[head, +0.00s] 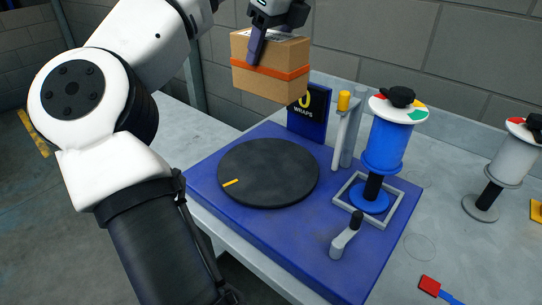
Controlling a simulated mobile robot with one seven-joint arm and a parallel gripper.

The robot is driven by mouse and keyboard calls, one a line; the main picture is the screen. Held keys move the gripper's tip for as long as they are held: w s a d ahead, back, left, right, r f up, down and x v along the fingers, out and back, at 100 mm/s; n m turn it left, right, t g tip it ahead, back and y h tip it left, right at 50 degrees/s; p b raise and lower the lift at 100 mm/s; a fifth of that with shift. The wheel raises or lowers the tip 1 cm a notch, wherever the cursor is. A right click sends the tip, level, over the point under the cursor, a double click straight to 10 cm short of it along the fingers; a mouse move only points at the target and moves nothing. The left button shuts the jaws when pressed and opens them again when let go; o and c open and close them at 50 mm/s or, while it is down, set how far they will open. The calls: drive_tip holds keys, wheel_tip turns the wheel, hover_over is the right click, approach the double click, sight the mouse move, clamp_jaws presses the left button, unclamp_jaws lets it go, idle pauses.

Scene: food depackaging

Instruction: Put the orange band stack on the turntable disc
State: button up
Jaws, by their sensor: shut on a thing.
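The orange band stack is a cardboard box (262,85) with an orange band (268,71) around it. It is in the air near the top of the head view, above and behind the turntable disc. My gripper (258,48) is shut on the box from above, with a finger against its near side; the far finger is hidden. The turntable disc (275,178) is dark, round and bare, with a yellow mark (231,182) at its left edge. It sits on a blue base (300,250).
A sign reading 0 WRAPS (308,112), a yellow-topped post (343,120), a blue film roll (387,145) and a crank handle (346,236) stand on the base. A grey roll (508,162) stands farther right. A red-ended tool (430,286) lies at the front right.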

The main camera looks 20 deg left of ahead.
sight(267, 79)
wheel_tip(267, 79, down, 7)
drive_tip(key=b, duration=0.6)
drive_tip(key=shift+s+a+r+b, duration=0.1)
drive_tip(key=shift+r+b, duration=0.05)
drive_tip(key=shift+b, duration=0.2)
drive_tip(key=shift+f+p, duration=1)
drive_tip(key=shift+f, duration=5.5)
drive_tip(key=shift+f, duration=0.2)
drive_tip(key=o, duration=1.2)
drive_tip(key=shift+o, duration=0.2)
drive_tip(key=shift+r, duration=0.15)
